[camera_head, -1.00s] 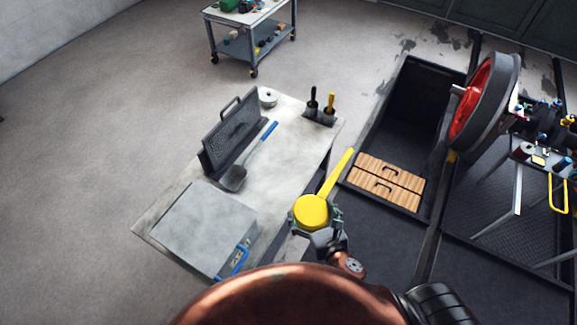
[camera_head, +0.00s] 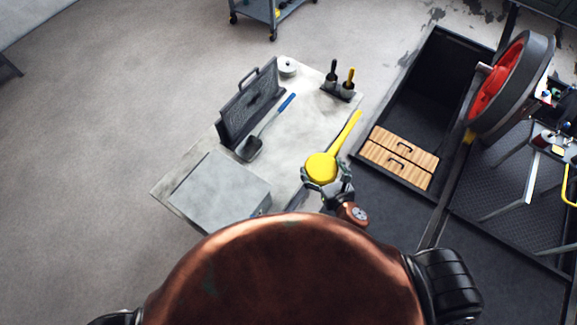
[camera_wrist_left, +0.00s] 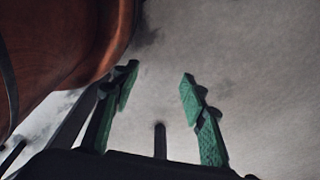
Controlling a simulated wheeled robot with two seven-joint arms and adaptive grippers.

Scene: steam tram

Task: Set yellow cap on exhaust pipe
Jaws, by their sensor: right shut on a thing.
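The yellow cap (camera_head: 321,168) is a flat round disc with a long straight handle that points up and right in the head view. My right gripper (camera_head: 325,183) is shut on it at the near side of the disc, and holds it by the right edge of the grey table. My left gripper (camera_wrist_left: 158,95) shows in the left wrist view with its green-padded fingers apart and nothing between them. It is over bare floor, beside a copper-coloured part of my body. I cannot make out the exhaust pipe in either view.
The grey table (camera_head: 303,110) bears a grey box (camera_head: 220,190), an upright dark panel (camera_head: 248,105), a blue-handled shovel (camera_head: 270,127) and a tool holder (camera_head: 338,92). A sunken pit with wooden drawers (camera_head: 399,157) and a red wheel (camera_head: 500,85) are at right.

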